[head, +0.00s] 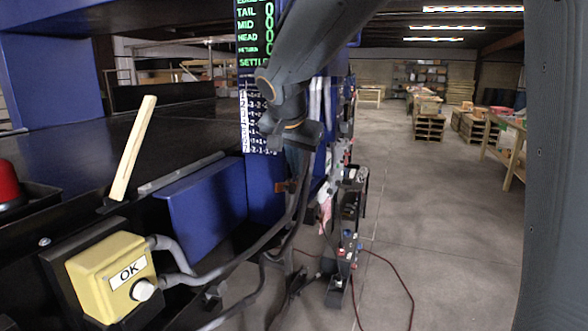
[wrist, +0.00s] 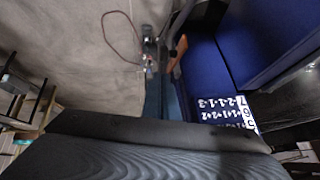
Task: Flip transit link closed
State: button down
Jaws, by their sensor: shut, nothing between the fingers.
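No part is labelled as the transit link, so I cannot tell for certain which one it is. A small orange-brown piece (head: 285,186) shows beside the blue post below my wrist in the head view. An orange-brown strip (wrist: 179,52) stands out beside the blue panel in the wrist view. My gripper (wrist: 160,135) fills the bottom of the wrist view as a dark, ribbed shape. It is shut and empty, and apart from the strip as far as I can see. In the head view, its tips are hard to make out against the dark cables.
A wooden-handled lever (head: 132,150) stands up near a yellow OK button box (head: 112,278). A red dome (head: 8,184) is at far left. A display (head: 254,35) and number chart (head: 260,120) are behind my arm. Cables hang below. The floor (head: 450,220) at right is open.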

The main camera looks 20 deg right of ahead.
aim_at(294, 187)
jog(key=shift+s+a+f, duration=0.1)
jog(key=shift+a+f, duration=0.1)
jog(key=shift+f, duration=0.35)
jog(key=shift+a+f, duration=0.15)
jog(key=shift+f, duration=0.4)
jog(key=shift+f+b, duration=0.25)
jog(key=shift+b, duration=0.25)
